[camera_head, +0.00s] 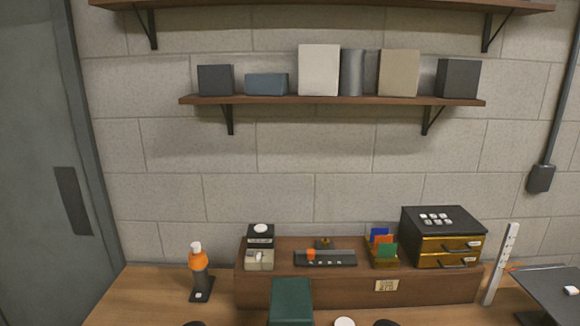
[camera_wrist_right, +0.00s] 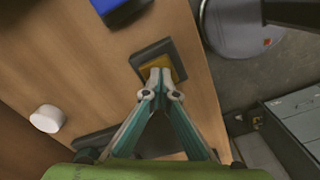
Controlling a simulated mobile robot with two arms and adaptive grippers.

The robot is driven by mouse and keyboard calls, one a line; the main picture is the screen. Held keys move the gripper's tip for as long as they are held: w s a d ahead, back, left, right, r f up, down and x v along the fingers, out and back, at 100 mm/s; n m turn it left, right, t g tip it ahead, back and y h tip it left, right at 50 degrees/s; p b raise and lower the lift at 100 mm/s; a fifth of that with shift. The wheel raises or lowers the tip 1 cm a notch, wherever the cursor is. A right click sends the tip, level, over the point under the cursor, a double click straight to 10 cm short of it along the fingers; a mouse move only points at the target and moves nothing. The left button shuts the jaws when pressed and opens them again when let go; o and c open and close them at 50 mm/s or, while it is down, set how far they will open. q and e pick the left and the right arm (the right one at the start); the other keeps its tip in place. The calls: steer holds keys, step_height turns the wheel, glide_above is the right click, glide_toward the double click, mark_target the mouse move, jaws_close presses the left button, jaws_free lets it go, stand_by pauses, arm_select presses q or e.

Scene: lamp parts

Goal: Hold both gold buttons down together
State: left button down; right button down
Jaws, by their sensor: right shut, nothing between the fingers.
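In the right wrist view a gold button (camera_wrist_right: 150,66) sits on a dark square base (camera_wrist_right: 172,54). My right gripper (camera_wrist_right: 160,80) is shut and empty, its fingertips over the near part of the button. I cannot tell whether they touch it or whether it is pressed. A second dark slab (camera_wrist_right: 98,139) lies partly behind the fingers; no gold shows on it. In the head view a small gold-coloured piece (camera_head: 324,242) sits on the wooden console; I cannot tell if it is a button. My left gripper is not in view.
The console (camera_head: 345,288) carries a black box with gold drawers (camera_head: 448,246), a dark switch strip (camera_head: 325,259) and coloured cards (camera_head: 382,245). A white cylinder (camera_wrist_right: 47,118) stands on the wooden surface.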

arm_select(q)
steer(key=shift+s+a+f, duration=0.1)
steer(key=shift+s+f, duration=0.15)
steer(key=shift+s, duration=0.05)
arm_select(e)
steer(key=shift+s+f, duration=0.3)
steer(key=shift+f, duration=0.3)
stand_by(1.6)
steer(key=shift+r, duration=0.1)
steer(key=shift+w+r, duration=0.15)
steer(key=shift+r, duration=1.7)
steer(key=shift+w+r, duration=0.1)
steer(key=shift+r, duration=1.7)
